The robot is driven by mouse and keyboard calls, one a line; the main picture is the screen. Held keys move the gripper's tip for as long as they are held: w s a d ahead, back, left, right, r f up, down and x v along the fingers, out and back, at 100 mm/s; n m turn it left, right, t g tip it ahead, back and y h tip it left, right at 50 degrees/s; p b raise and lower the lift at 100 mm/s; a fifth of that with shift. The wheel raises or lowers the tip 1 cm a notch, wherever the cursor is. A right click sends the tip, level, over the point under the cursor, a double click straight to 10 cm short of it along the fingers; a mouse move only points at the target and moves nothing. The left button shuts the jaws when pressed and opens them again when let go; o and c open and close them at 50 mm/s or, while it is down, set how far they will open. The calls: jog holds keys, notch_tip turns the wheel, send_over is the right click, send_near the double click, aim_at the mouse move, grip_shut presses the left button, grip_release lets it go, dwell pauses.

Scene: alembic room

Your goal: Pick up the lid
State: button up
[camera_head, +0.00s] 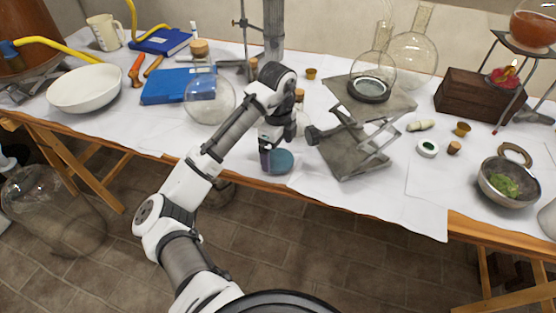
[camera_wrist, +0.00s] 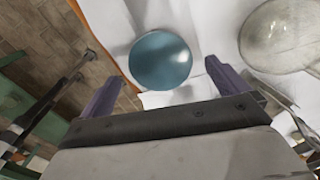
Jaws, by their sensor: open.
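A round teal-blue piece, which looks like the lid (camera_head: 281,162), sits near the front edge of the white-covered table. In the wrist view the lid (camera_wrist: 160,58) is a smooth disc just beyond the fingertips and roughly between them. My gripper (camera_head: 266,163) points down beside the lid's left side in the head view, partly covering it. In the wrist view my gripper (camera_wrist: 162,72) is open, with its two purple-grey fingers spread wide and nothing held between them. I cannot tell whether a finger touches the lid.
A metal lab jack (camera_head: 352,150) stands right of my gripper. A white bowl (camera_head: 85,90) is farther left. Paper-covered table is clear in front of the jack.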

aim_at(277, 158)
jog(key=shift+f, duration=1.45)
jog(key=shift+c, duration=0.4)
jog(key=c, duration=1)
jog(key=shift+c, duration=0.2)
notch_tip(277, 158, up, 20)
jog(key=shift+a, duration=0.1)
